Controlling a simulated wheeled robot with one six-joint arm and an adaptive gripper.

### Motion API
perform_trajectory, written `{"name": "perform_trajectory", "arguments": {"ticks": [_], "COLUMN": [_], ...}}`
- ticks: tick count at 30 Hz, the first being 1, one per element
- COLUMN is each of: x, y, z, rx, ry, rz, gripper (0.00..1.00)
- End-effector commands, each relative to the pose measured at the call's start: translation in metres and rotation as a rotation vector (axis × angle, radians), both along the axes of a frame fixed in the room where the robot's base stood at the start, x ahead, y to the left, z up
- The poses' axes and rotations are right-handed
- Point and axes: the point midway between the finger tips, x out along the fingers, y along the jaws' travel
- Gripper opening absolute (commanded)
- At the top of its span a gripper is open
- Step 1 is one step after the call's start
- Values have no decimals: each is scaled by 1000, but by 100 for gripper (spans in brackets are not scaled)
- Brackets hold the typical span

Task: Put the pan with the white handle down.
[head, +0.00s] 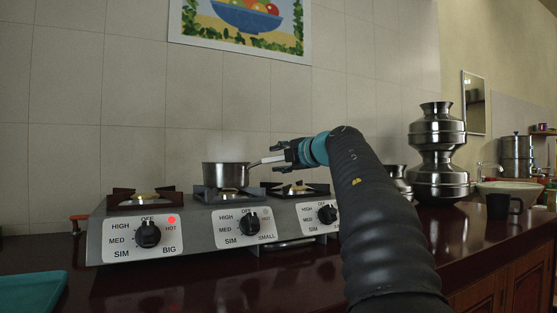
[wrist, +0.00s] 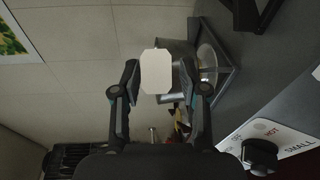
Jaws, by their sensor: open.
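The steel pan (head: 226,175) sits upright on the middle burner (head: 222,193) of the stove in the head view. Its white handle (head: 268,160) points right, toward my gripper (head: 284,154). In the wrist view the white handle (wrist: 156,72) lies between the two black fingers of my gripper (wrist: 158,66), which are apart, with a gap visible on each side. The pan body (wrist: 176,45) is partly hidden behind the handle, beside the burner grate (wrist: 216,68).
The stove (head: 185,233) has three knobs; a red light shows at the left one. The left burner (head: 143,198) and right burner (head: 298,188) are empty. Steel pots (head: 438,150) and a dark mug (head: 500,206) stand at right; a teal tray (head: 30,291) lies at left.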

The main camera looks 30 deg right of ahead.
Motion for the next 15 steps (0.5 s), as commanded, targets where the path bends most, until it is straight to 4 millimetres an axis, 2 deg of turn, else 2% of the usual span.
{"name": "perform_trajectory", "arguments": {"ticks": [15], "x": [-90], "y": [-17], "z": [11], "rx": [-1], "ry": [0], "rz": [-3], "gripper": [43]}}
